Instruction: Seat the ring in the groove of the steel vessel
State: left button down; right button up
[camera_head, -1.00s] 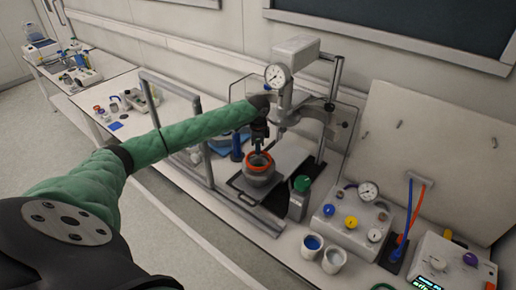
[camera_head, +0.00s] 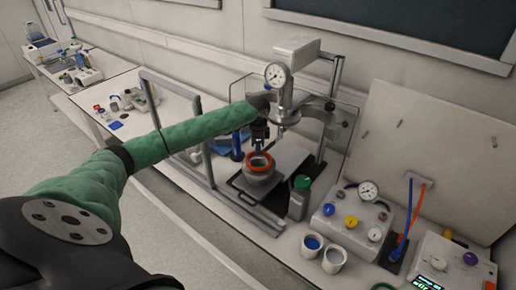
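The steel vessel (camera_head: 259,178) stands upright on the tray of the reactor stand. An orange-red ring (camera_head: 268,170) shows at its top rim; whether it lies fully in the groove is too small to tell. My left gripper (camera_head: 259,148) reaches in from the left, pointing down just above the vessel's mouth. Its fingers are dark and small, near the ring's far side, and I cannot see whether they are open or touch the ring. My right gripper is not in view.
The reactor stand with a pressure gauge (camera_head: 276,75) rises behind the vessel. A green-capped bottle (camera_head: 299,197) stands close on the right. A valve box (camera_head: 352,222) and two cups (camera_head: 312,245) are further right. A grey frame (camera_head: 203,150) stands left.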

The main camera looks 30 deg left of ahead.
pick_arm(q)
jog(key=c, duration=1.6)
grip_release()
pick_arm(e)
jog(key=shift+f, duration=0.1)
